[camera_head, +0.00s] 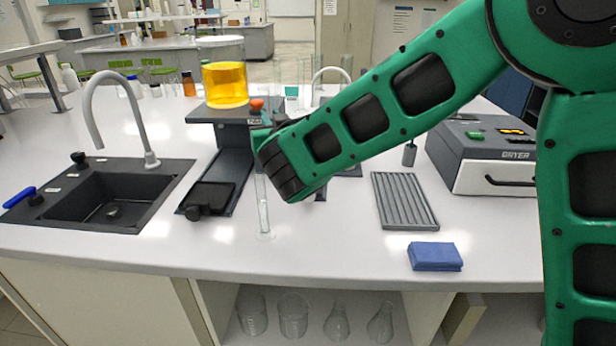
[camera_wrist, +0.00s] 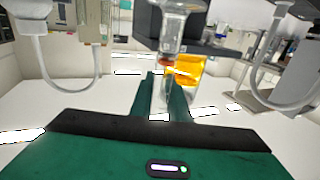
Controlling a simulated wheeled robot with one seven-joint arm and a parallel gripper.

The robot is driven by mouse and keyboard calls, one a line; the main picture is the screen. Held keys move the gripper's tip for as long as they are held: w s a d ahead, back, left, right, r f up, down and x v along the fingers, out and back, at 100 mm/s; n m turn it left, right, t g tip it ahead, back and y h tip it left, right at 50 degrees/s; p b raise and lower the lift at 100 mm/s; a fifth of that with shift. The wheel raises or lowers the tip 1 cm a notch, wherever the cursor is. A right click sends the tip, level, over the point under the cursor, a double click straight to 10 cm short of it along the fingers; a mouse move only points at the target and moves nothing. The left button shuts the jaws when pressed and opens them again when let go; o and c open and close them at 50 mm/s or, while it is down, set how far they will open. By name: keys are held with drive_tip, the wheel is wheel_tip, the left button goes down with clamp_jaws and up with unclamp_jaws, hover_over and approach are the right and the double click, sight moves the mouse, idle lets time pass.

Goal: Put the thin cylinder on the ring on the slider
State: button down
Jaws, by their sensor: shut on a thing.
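My gripper (camera_head: 262,135) is shut on the upper part of the thin cylinder, a clear narrow glass tube (camera_head: 263,205). Its orange-red top piece (camera_head: 257,104) shows just above the fingers, and my wrist hides part of the glass. Its round foot is low near the counter front; I cannot tell whether it touches the counter. The wrist view shows the glass (camera_wrist: 173,35) at my fingertips (camera_wrist: 164,78). The black slider rig (camera_head: 235,165) stands to the left of the cylinder, with a dark plate and knob at its front. I cannot make out the ring clearly.
A beaker of yellow liquid (camera_head: 225,85) stands on the rig's raised platform. The sink (camera_head: 112,198) with its tap is at left. Glassware stands behind my arm.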

drive_tip(key=shift+w+d+f, duration=1)
drive_tip(key=shift+d+f, duration=0.35)
drive_tip(key=shift+f, duration=0.5)
drive_tip(key=shift+w+d+f, duration=0.95)
drive_tip(key=shift+d+f, duration=0.35)
drive_tip(key=shift+f, duration=0.5)
drive_tip(key=shift+w+d+f, duration=1)
drive_tip(key=shift+d+f, duration=0.35)
drive_tip(key=shift+f, duration=0.65)
drive_tip(key=c, duration=1.7)
unclamp_jaws()
drive_tip(key=shift+v, duration=5.95)
drive_tip(key=shift+d, duration=0.15)
